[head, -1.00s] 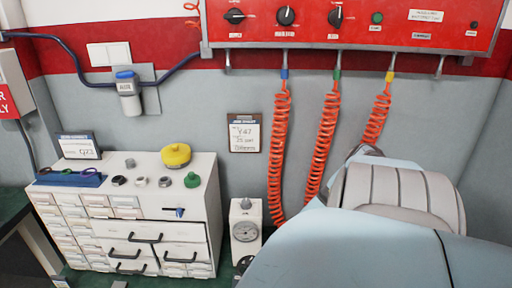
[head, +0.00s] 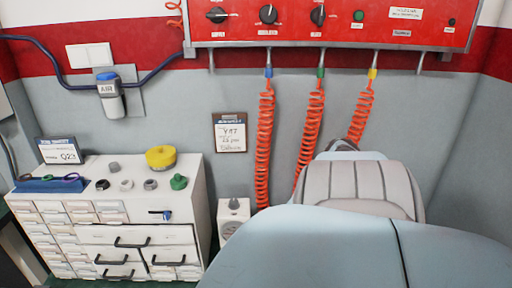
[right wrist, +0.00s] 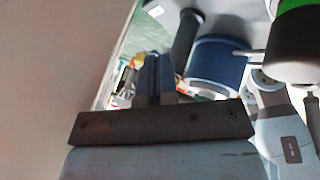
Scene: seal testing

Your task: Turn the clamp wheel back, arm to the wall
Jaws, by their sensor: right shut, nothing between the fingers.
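I cannot make out a clamp wheel or a clamp arm for certain in either view. In the right wrist view my right gripper (right wrist: 156,72) is shut and empty, with its narrow blue fingers together beyond a dark crossbar. A blue cylinder, a dark rod and a black cylinder with a green band show beyond and to the right of it; I cannot tell what they are. Neither gripper shows in the head view. The grey wall (head: 180,140) fills the back of the head view.
A white drawer cabinet (head: 120,210) stands at left with a yellow-topped part (head: 161,157) and several small fittings on it. A gauge box (head: 233,212) stands beside it, partly hidden. Orange coiled hoses (head: 264,150) hang from the red panel (head: 335,24). A clipboard (head: 230,132) is on the wall.

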